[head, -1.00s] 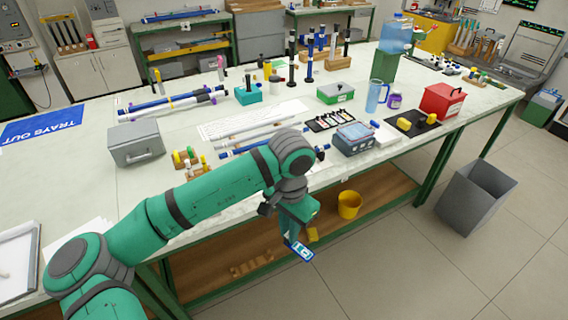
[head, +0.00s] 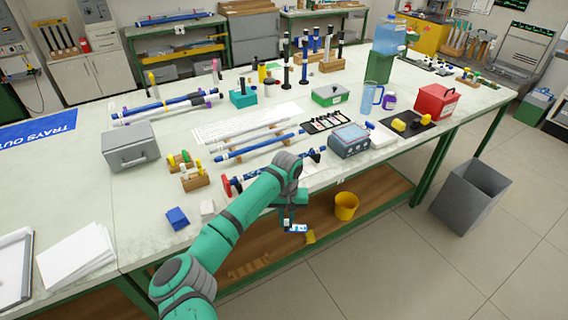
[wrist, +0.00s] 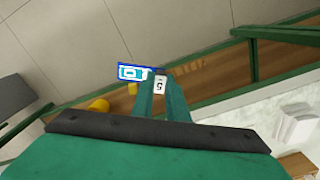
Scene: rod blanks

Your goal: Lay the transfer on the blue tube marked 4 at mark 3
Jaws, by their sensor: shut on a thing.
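My gripper (head: 289,218) hangs in front of the bench's front edge, below the table top. It is shut on the transfer (head: 298,229), a small white card with a blue border. The transfer also shows in the wrist view (wrist: 128,72), at the fingertips, beside a small white tag marked 5 (wrist: 160,85). A blue tube (head: 258,147) lies on wooden supports on the bench, beyond my arm. Another blue tube (head: 311,158) lies nearer the front edge, partly hidden by my arm. I cannot read a 4 or the position marks on any tube.
A grey-blue device (head: 349,141), a black mat with yellow pieces (head: 423,124) and a red box (head: 437,101) stand to the right on the bench. A grey metal box (head: 131,148) stands left. A yellow bucket (head: 346,206) is on the lower shelf.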

